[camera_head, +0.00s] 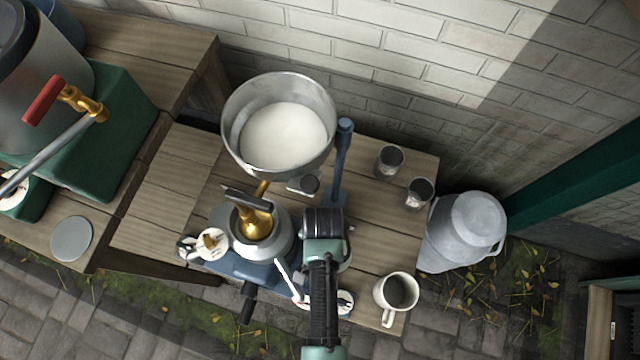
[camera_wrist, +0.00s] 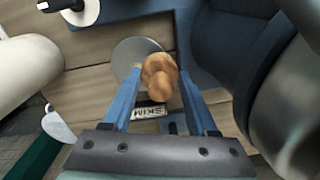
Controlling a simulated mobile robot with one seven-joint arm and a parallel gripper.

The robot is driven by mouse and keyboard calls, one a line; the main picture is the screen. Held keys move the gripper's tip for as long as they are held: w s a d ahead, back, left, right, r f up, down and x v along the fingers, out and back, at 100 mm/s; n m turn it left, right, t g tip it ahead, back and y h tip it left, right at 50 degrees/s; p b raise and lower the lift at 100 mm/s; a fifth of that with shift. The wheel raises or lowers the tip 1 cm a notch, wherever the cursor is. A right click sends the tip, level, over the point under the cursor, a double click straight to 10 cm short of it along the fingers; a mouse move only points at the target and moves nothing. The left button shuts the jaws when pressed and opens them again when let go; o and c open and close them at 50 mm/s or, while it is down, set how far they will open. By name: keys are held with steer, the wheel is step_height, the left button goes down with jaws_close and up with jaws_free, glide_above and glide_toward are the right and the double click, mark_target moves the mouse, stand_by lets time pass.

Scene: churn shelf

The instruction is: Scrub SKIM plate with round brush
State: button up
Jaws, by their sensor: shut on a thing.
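In the wrist view, my gripper (camera_wrist: 160,82) has its two blue fingers around a round wooden piece (camera_wrist: 160,76), which looks like the handle of the round brush. Its bristles are hidden. A grey metal disc (camera_wrist: 130,52) lies below and partly behind it; I cannot tell whether the brush touches it. A small SKIM plate (camera_wrist: 150,112) with a dark-lettered label shows between the fingers, nearer the palm. In the head view, my arm comes in from the bottom and hides the fingertips, the brush and the SKIM label.
A blue-based separator stands beside my arm, with a large milk-filled bowl (camera_head: 284,133) above. A white mug (camera_head: 396,292), two metal cups (camera_head: 389,160) and a milk can (camera_head: 466,230) are to the right. A grey disc (camera_head: 71,238) lies on the left bench. The right tabletop has bare planks.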

steer(key=shift+f+b, duration=0.65)
steer(key=shift+f, duration=0.4)
steer(key=shift+s+d+r+p, duration=0.1)
steer(key=shift+s+d+p, duration=0.1)
steer(key=shift+d+p, duration=0.25)
steer(key=shift+s+d+r+p, duration=0.1)
steer(key=shift+s+d+p, duration=0.1)
steer(key=shift+d, duration=0.35)
steer(key=shift+s+d+f+p, duration=0.1)
steer(key=shift+s+d+p, duration=0.1)
steer(key=shift+d, duration=0.5)
steer(key=shift+s+d+p, duration=0.2)
steer(key=shift+s+d, duration=0.05)
steer(key=shift+d, duration=0.45)
steer(key=shift+s+d+f+p, duration=0.1)
steer(key=shift+s+d+p, duration=0.1)
steer(key=shift+d, duration=0.5)
steer(key=shift+r, duration=0.15)
steer(key=shift+p, duration=0.3)
steer(key=shift+w+a+f, duration=0.1)
steer(key=shift+w+a, duration=0.15)
steer(key=shift+a, duration=0.55)
steer(key=shift+w+a+f, duration=0.1)
steer(key=shift+w+a, duration=0.15)
steer(key=shift+a, duration=0.55)
steer(key=shift+w+a+p, duration=0.2)
steer(key=shift+w+a, duration=0.05)
steer(key=shift+a, duration=0.55)
steer(key=shift+w+a+p, duration=0.2)
steer(key=shift+a, duration=0.6)
